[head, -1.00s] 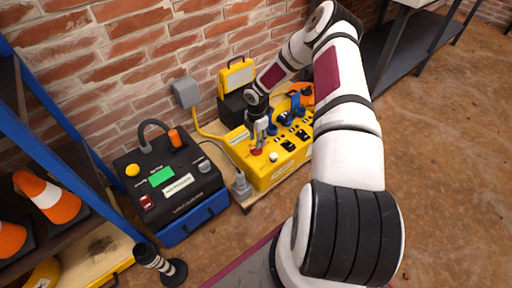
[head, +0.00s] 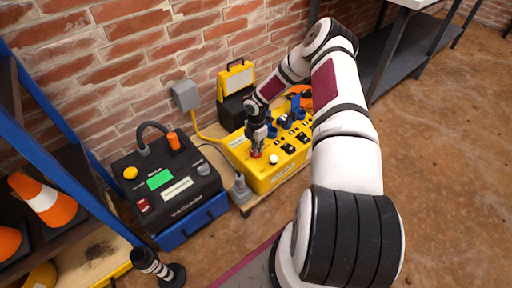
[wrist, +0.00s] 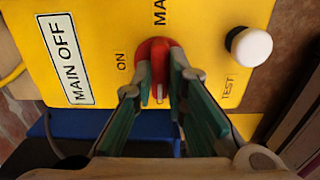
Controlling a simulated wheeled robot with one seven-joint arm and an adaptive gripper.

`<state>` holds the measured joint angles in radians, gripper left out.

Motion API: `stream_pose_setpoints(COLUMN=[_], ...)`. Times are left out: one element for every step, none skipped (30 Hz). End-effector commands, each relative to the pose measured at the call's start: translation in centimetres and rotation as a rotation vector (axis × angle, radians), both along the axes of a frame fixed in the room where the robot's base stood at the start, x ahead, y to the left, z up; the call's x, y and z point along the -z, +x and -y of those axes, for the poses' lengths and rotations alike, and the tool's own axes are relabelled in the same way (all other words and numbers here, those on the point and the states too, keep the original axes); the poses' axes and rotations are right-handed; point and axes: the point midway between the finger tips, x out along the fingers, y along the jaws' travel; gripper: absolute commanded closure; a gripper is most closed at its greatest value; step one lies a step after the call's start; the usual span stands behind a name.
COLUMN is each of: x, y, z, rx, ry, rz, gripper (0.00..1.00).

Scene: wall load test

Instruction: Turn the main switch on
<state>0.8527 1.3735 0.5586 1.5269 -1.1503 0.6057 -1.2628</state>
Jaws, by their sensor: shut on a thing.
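The yellow power box (head: 264,174) stands on a low wooden board by the brick wall. Its red main switch knob (wrist: 153,56) sits on the yellow face beside the printed word ON, with a cut-off "MA" label above it. A white plate (wrist: 66,58) to the left reads MAIN OFF. My gripper (wrist: 160,92) is shut on the red knob, one finger on each side. In the head view my gripper (head: 257,147) comes down on the knob from above, which is mostly hidden there.
A white push button (wrist: 250,47) marked TEST sits close to the right of the knob. Blue sockets (head: 285,121) and black switches lie behind. A black and blue vacuum unit (head: 168,185) stands to the left, a blue-framed shelf further left.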

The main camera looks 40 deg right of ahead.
Motion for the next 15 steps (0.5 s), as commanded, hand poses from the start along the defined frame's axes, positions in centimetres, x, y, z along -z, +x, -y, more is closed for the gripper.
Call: stream_pose_setpoints(x=[0.00,0.00,-0.01,-0.01,-0.01,-0.02,-0.02,-0.03,-0.03,-0.02,-0.01,-0.02,-0.02,-0.03,-0.05], y=[0.01,0.01,0.02,0.02,0.03,0.04,0.06,0.07,0.07,0.05,0.03,0.08,0.08,0.06,0.09], z=[0.00,0.00,0.00,0.01,0.02,0.02,0.02,-0.01,-0.01,0.02,0.03,0.00,-0.02,0.01,0.02], rx=[0.002,0.005,0.009,0.015,0.021,0.030,0.040,0.052,0.071,0.086,0.104,0.130,0.151,0.174,0.207], ry=[0.000,0.000,0.000,-0.001,-0.001,-0.002,-0.002,-0.002,-0.002,-0.002,-0.002,-0.002,-0.002,-0.003,-0.003], rz=[0.000,0.000,0.000,0.000,0.001,0.001,0.001,0.001,0.001,0.000,0.000,0.001,0.001,0.000,0.001], gripper=[1.00,1.00,1.00,1.00,1.00,1.00,1.00,1.00,1.00,1.00,1.00,1.00,1.00,1.00,1.00])
